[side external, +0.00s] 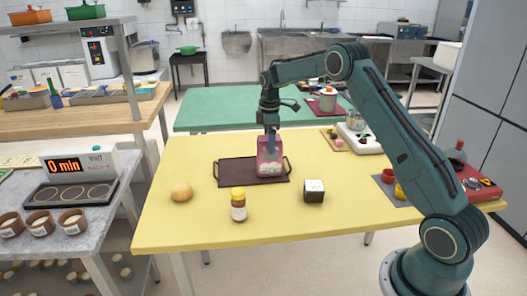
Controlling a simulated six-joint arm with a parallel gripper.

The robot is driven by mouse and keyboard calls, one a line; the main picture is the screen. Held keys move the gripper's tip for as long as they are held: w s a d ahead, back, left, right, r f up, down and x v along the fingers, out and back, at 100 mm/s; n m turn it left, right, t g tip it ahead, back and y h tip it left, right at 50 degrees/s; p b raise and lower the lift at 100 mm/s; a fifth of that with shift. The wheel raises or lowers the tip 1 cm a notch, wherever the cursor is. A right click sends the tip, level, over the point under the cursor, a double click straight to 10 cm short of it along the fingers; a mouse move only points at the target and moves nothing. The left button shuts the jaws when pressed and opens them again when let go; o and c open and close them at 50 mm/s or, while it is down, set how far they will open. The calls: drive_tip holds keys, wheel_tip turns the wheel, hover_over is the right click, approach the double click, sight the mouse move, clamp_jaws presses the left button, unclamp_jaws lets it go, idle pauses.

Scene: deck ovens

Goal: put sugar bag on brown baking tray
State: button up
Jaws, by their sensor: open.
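A pink and white bag (270,168), which looks like the sugar bag, stands upright on the brown baking tray (232,173). The tray is dark brown with a handle at each end and lies on the yellow table. The bag is on the right half of the tray. My gripper (270,148) points straight down at the top of the bag and is open. The fingers overlap the bag's upper part in the side view, and I cannot tell whether they touch it.
A round bun (181,191), a bottle with a yellow cap (238,206) and a black and white box (314,191) stand in front of the tray. A white scale (362,139) and a grey mat (391,190) with cups are at the right. The table's front left is clear.

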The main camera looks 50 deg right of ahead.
wheel_tip(320, 180, up, 10)
drive_tip(key=shift+r, duration=0.1)
idle(0.4)
idle(0.5)
drive_tip(key=s+a+r+m+t, duration=0.3)
drive_tip(key=s+a+r+m, duration=0.1)
drive_tip(key=s+a+r, duration=1)
drive_tip(key=s+a+f+m+t, duration=0.1)
drive_tip(key=s+a+f+m, duration=0.1)
drive_tip(key=s, duration=0.9)
drive_tip(key=s+a+f+m+t, duration=0.1)
drive_tip(key=s+a+f+m, duration=0.2)
drive_tip(key=s, duration=0.9)
drive_tip(key=a+f, duration=0.1)
drive_tip(key=a, duration=0.2)
drive_tip(key=shift+f+t, duration=0.25)
drive_tip(key=shift+t, duration=0.05)
